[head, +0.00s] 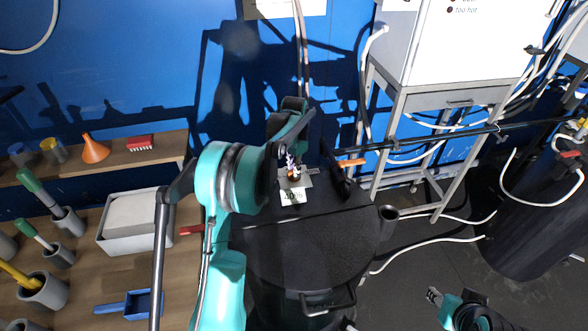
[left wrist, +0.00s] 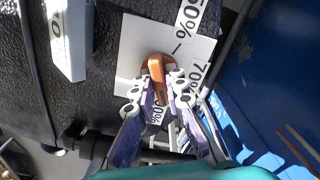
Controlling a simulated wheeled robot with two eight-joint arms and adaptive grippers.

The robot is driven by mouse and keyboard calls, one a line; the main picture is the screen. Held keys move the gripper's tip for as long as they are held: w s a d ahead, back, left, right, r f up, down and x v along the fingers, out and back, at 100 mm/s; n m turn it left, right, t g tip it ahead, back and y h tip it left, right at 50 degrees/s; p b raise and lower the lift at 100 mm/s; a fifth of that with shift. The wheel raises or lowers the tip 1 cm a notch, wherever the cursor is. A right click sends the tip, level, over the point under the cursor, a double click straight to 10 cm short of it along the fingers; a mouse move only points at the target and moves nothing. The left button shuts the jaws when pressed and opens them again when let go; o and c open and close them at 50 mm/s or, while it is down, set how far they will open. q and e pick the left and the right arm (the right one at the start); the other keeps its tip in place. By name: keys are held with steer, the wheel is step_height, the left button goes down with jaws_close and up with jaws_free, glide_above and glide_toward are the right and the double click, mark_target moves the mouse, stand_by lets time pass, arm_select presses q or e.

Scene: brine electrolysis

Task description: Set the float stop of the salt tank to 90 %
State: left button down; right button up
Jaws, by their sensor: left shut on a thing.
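The salt tank (head: 310,240) is a black drum with a dark lid. The orange float stop (left wrist: 158,72) sits on a white scale plate (left wrist: 130,42) at the lid's back edge. Marks reading 50%, 70% and apparently 90% show on the plate in the left wrist view; the last is partly covered by my fingers. Which mark the stop points to is not clear. My left gripper (left wrist: 160,95) is shut on the stop; in the head view it (head: 291,168) is over the plate. My right gripper (head: 434,296) is at the lower right, away from the tank; its jaws are unclear.
A black pipe (head: 430,140) and a white cabinet (head: 450,45) are to the right. A wooden bench (head: 90,245) with pots, a bin and a blue scoop is at left.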

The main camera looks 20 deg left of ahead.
arm_select(q)
steer(key=shift+m, duration=0.7)
steer(key=c, duration=1.6)
jaws_free()
steer(key=shift+o, duration=0.2)
step_height(320, 180, up, 12)
